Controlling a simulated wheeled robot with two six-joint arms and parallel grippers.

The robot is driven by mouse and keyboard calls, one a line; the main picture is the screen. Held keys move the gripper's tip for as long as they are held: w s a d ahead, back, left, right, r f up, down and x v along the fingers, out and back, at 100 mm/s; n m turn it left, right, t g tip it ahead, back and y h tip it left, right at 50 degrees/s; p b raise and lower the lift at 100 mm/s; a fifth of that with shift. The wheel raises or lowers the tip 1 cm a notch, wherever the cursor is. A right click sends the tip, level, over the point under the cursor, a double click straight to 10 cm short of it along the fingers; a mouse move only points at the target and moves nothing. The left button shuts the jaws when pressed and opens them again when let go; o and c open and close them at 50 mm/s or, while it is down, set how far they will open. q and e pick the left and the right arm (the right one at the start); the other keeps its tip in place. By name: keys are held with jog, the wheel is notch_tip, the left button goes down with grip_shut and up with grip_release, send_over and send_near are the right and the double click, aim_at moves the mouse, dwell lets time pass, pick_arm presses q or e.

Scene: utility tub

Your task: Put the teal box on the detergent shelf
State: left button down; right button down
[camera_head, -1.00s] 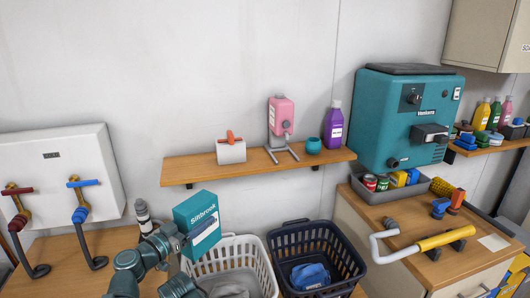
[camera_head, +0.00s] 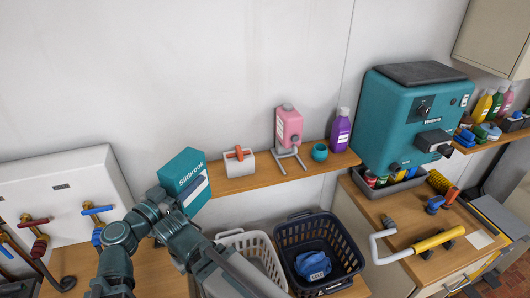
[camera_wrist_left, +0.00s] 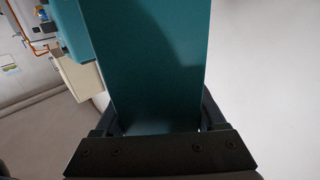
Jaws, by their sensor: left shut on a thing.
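The teal box (camera_head: 184,174), with a white label reading "Siltbrook", is held up at the left end of the wooden detergent shelf (camera_head: 262,181). My left gripper (camera_head: 172,203) is shut on the box from below and in front. In the left wrist view the box (camera_wrist_left: 153,62) fills the middle, between the gripper's fingers (camera_wrist_left: 158,122). The box hides the shelf's left end, and I cannot tell whether it touches the shelf. My right gripper is not in view.
On the shelf stand a white holder with an orange handle (camera_head: 241,163), a pink bottle on a stand (camera_head: 288,126), a teal cup (camera_head: 320,152) and a purple bottle (camera_head: 338,132). White (camera_head: 235,238) and dark (camera_head: 292,233) baskets stand below. A teal machine (camera_head: 395,120) is at right.

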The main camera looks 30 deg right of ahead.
pick_arm(q)
jog(key=shift+s, duration=0.1)
jog(key=w+d+f+b, duration=0.2)
jog(key=w, duration=0.5)
jog(key=w+d+f+b, duration=0.2)
jog(key=w+f+b, duration=0.1)
jog(key=w, duration=0.5)
jog(key=shift+w+d, duration=0.25)
jog(key=shift+f, duration=0.1)
